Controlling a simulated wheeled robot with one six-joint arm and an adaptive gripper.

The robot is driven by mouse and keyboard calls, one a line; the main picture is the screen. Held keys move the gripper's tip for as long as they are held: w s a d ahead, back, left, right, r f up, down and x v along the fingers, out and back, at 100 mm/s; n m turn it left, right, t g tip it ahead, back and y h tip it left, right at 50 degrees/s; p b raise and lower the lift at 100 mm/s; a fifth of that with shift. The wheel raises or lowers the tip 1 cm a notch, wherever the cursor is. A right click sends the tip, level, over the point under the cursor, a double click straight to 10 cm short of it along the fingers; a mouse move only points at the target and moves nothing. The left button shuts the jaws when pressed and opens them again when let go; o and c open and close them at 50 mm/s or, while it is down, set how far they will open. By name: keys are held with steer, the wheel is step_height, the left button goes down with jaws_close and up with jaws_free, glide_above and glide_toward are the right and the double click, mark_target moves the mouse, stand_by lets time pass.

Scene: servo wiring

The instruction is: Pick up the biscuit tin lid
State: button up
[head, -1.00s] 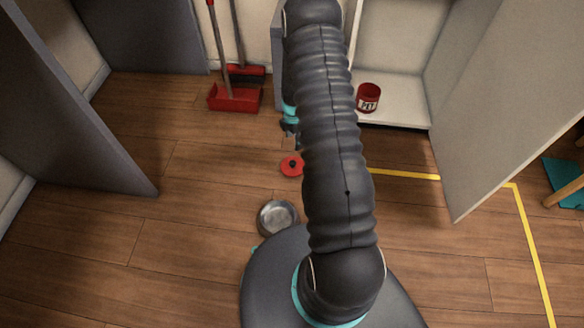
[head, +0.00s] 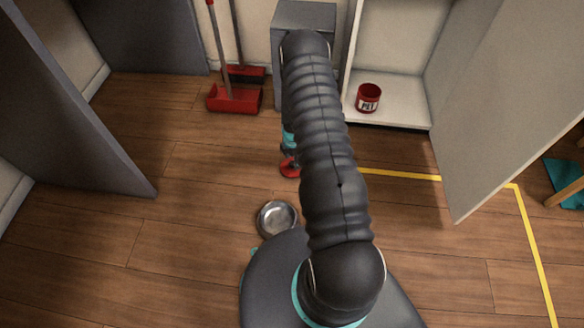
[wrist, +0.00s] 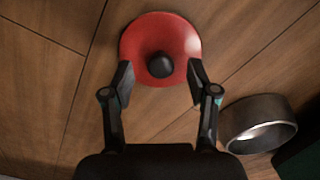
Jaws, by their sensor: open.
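The biscuit tin lid is a red disc with a round black knob. In the wrist view the lid (wrist: 135,35) lies flat on the wooden floor, with its knob (wrist: 160,65) at the near part of the disc. My gripper (wrist: 160,80) is open, with one finger on each side of the knob and nothing held. The fingertips overlap the lid's near edge in the picture; I cannot tell whether they touch it. In the head view the lid (head: 289,168) is partly hidden by my gripper and arm.
A metal bowl (head: 277,218) stands on the floor near my base; it also shows in the wrist view (wrist: 257,122). A red PET tin (head: 368,98) stands in the open cabinet (head: 400,113). A red dustpan (head: 234,99) is at the back wall. Floor to the left is clear.

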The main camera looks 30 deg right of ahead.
steer(key=shift+f, duration=1.05)
jaws_close()
